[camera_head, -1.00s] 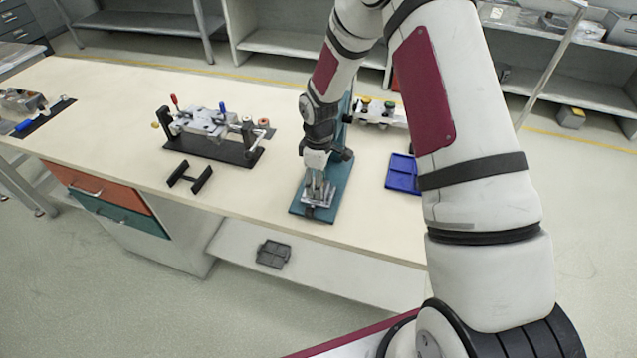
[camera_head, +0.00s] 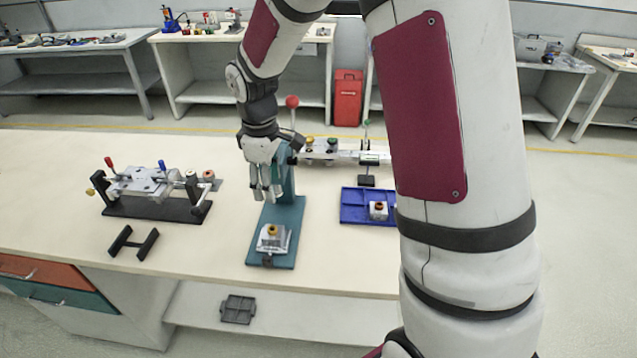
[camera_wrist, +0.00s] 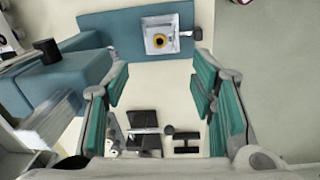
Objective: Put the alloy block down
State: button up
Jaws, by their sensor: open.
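The silver-grey alloy block (camera_head: 272,239), with a yellow ring with a dark centre on top, sits on the front part of the teal press base (camera_head: 287,215). It also shows in the wrist view (camera_wrist: 174,47), resting flat on the teal plate. My gripper (camera_head: 265,194) hangs behind and above the block, close to the press column, apart from the block. In the wrist view my gripper (camera_wrist: 158,90) has its teal-padded fingers spread wide with nothing between them.
A black-based clamp fixture (camera_head: 158,207) and a small black H-shaped stand (camera_head: 133,243) are left of the press. A blue tray (camera_head: 354,207) holding a white block with an orange top (camera_head: 378,210) is right. A red-knobbed lever (camera_head: 292,103) rises behind. Bare tabletop lies between.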

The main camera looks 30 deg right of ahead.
jog(key=s+r+m+t, duration=0.2)
jog(key=s+r+m, duration=0.2)
jog(key=s+r, duration=0.85)
jog(key=s+r+m+t, duration=0.2)
jog(key=s+r+m, duration=0.3)
jog(key=s, duration=0.8)
jog(key=shift+a+r+t, duration=0.15)
jog(key=shift+r+t, duration=0.25)
jog(key=shift+r, duration=0.25)
